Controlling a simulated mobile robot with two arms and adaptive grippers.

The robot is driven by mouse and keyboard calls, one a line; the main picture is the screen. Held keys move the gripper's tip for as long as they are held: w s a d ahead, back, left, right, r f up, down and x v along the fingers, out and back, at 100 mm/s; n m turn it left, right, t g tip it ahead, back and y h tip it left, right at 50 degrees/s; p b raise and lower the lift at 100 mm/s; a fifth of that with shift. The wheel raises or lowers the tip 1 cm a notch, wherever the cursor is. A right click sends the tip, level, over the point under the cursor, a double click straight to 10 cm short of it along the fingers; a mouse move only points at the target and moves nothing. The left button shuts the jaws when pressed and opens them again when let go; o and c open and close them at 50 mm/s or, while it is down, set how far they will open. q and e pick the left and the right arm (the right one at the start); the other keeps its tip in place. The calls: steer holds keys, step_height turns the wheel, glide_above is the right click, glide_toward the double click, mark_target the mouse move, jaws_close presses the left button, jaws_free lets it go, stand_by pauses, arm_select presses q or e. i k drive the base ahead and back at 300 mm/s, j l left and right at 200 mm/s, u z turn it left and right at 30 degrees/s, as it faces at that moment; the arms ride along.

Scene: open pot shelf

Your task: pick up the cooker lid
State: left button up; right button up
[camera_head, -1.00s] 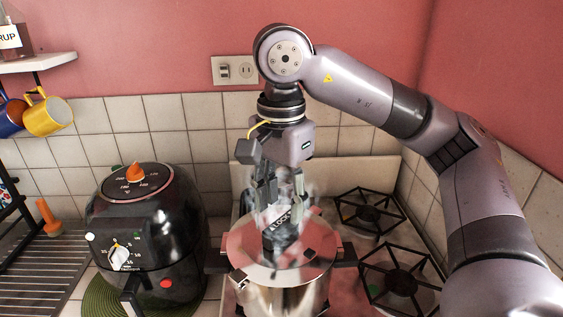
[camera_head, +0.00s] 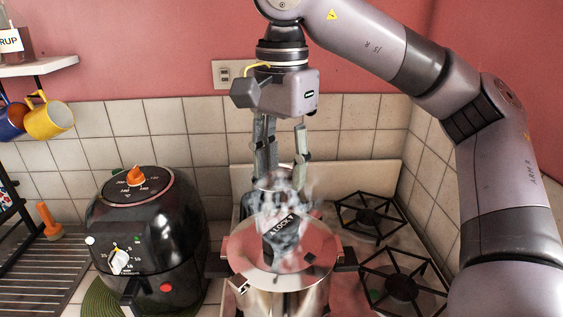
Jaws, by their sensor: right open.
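The cooker lid (camera_head: 311,243) is a shiny metal disc with a black handle marked "LOCK" (camera_head: 281,227). It sits on the steel pot (camera_head: 288,300) on the stove, at the bottom centre. White steam rises around the handle and partly blurs it. My right gripper (camera_head: 281,180) points down above the lid, with its fingers spread and empty. The fingertips are above the handle and partly veiled by steam. My left gripper does not show.
A black air fryer (camera_head: 160,230) stands close to the left of the pot. Empty burner grates (camera_head: 402,287) lie to the right. Yellow (camera_head: 48,118) and blue mugs hang at the far left below a shelf (camera_head: 35,66). A tiled wall stands behind.

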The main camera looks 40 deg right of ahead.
mark_target(253, 262)
steer(key=k+j, duration=0.1)
steer(key=j, duration=0.5)
steer(key=k+j, duration=0.1)
steer(key=j, duration=1.05)
steer(key=k+j, duration=0.15)
steer(key=j, duration=0.45)
steer(key=k+j, duration=0.1)
steer(key=j, duration=0.5)
